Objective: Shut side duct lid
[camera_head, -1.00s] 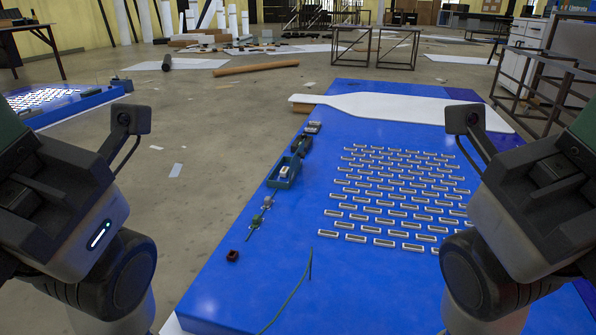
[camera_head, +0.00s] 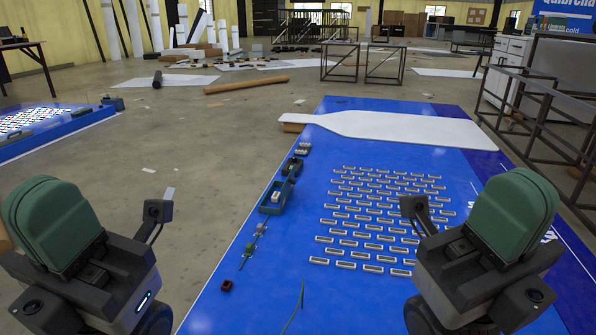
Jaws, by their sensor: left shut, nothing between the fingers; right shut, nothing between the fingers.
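A small dark teal box (camera_head: 273,204) sits on the left edge of the large blue panel (camera_head: 245,285). Its top looks open, and a pale part lies inside it. A dark flap-like piece (camera_head: 292,166) stands at its far end; it looks like the duct lid, raised, but it is too small to be sure. My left gripper (camera_head: 58,222) is shut and empty, left of the panel and apart from the box. My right gripper (camera_head: 515,220) is shut and empty over the right side of the panel, also apart from the box.
Rows of small white-framed modules (camera_head: 380,215) cover the middle of the panel. A white board (camera_head: 405,128) lies across its far end. Bare floor (camera_head: 170,235) lies to the left.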

